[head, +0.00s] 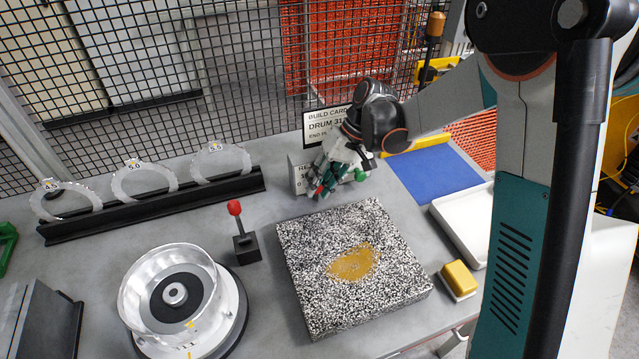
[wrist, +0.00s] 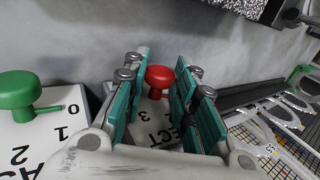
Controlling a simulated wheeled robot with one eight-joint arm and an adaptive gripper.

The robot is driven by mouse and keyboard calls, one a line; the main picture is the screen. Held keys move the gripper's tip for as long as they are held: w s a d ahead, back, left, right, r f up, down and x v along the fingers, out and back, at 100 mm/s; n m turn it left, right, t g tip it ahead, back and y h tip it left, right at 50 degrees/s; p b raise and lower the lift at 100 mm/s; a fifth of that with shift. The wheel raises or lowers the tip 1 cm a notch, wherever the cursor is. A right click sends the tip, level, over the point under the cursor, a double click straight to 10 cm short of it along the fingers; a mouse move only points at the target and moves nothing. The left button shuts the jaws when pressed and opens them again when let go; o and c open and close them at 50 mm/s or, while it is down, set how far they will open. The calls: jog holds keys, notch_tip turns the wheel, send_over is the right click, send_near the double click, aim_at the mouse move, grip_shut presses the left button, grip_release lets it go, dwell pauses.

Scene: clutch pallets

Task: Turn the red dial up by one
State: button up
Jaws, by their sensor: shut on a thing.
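The red dial (wrist: 160,77) shows in the wrist view as a round red knob between my two teal-padded fingers. It sits on a white-faced box (wrist: 148,133) with dark print, where "ECT" and a "3" can be read. My gripper (wrist: 159,88) is shut on the red dial, with one finger on each side. In the head view my gripper (head: 322,186) is down at the dial boxes at the back of the table. The fingers and wrist hide most of the red dial's scale, so its setting cannot be read.
A green dial (wrist: 15,92) with numbers stands close beside the red one; it also shows in the head view (head: 361,175). A build card (head: 322,122) stands behind. A speckled block (head: 300,270), a red-knobbed lever (head: 235,208) and a ring rack (head: 150,207) are nearby.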

jog(key=o, duration=1)
jog(key=shift+o, duration=0.2)
jog(key=v, duration=1.2)
